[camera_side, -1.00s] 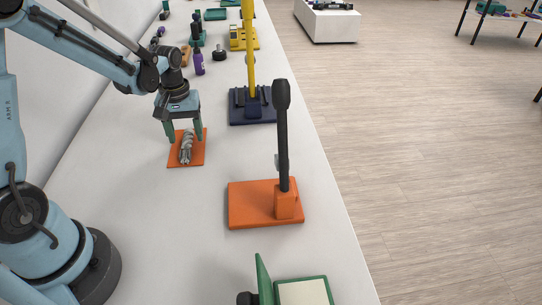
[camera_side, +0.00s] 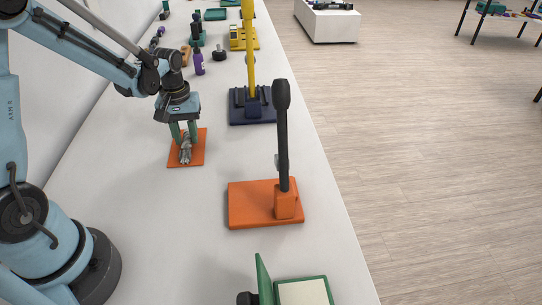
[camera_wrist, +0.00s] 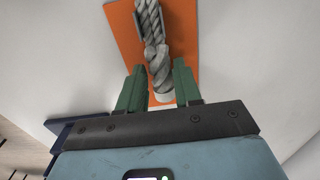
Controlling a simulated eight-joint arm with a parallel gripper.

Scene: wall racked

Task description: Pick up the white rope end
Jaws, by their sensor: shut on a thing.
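The white rope end (camera_wrist: 157,60) is a thick twisted grey-white piece lying over an orange plate (camera_wrist: 127,35) in the wrist view. In the side view the rope (camera_side: 185,154) shows small on the orange plate (camera_side: 199,150). My gripper (camera_wrist: 158,80) has its green fingers on either side of the rope's near end and is shut on it. In the side view my gripper (camera_side: 184,140) points down with its fingertips at the rope. The exact contact between the fingers and the rope is partly hidden.
To the right stands an orange base (camera_side: 250,205) with an upright black post (camera_side: 282,135). A dark blue base (camera_side: 240,114) with a yellow post (camera_side: 250,55) is behind it. A purple bottle (camera_side: 199,63) stands farther back. White tabletop around the plate is clear.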

